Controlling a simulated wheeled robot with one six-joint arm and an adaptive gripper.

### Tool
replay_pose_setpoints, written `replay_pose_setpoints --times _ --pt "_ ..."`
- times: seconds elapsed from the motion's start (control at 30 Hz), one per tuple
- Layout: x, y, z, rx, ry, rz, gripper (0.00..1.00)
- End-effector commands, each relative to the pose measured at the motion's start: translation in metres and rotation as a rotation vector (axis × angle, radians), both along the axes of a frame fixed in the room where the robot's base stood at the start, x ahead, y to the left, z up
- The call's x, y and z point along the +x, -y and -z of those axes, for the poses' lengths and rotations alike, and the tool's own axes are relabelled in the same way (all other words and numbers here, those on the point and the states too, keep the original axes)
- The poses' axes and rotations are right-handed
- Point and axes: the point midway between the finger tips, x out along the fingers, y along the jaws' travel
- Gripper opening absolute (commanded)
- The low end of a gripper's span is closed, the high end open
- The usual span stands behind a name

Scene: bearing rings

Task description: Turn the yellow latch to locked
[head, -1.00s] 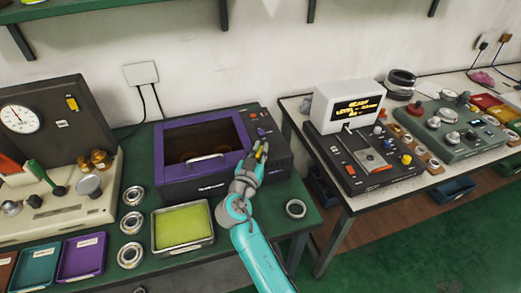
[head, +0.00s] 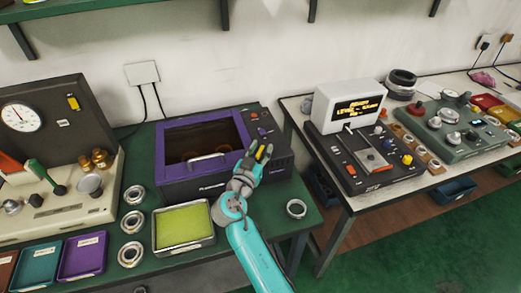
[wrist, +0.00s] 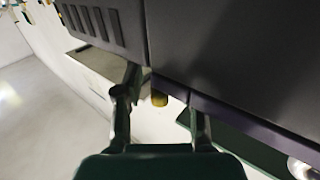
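The yellow latch (wrist: 159,98) shows in the wrist view as a small yellow piece at the edge of a dark housing (wrist: 220,50). My gripper (wrist: 162,100) is open, with its two fingers apart on either side of the latch; I cannot tell whether either finger touches it. In the head view my gripper (head: 258,155) is at the right front of the purple-framed box (head: 205,187). Yellow shows among the fingers there, but it is too small to tell latch from finger. The latch's turned position is not clear.
A tray with a yellow-green pad (head: 183,229) lies in front of the box. A gap separates this green bench from the white bench (head: 345,200) at right.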

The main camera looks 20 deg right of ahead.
Motion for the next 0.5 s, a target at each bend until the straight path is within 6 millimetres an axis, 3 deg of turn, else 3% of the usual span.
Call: replay_pose_setpoints --times 0.27,0.5 --pt "-0.013 -0.012 0.0 0.0 0.0 -0.003 0.4" --pt "-0.05 -0.041 0.001 -0.001 -0.001 -0.005 0.4"
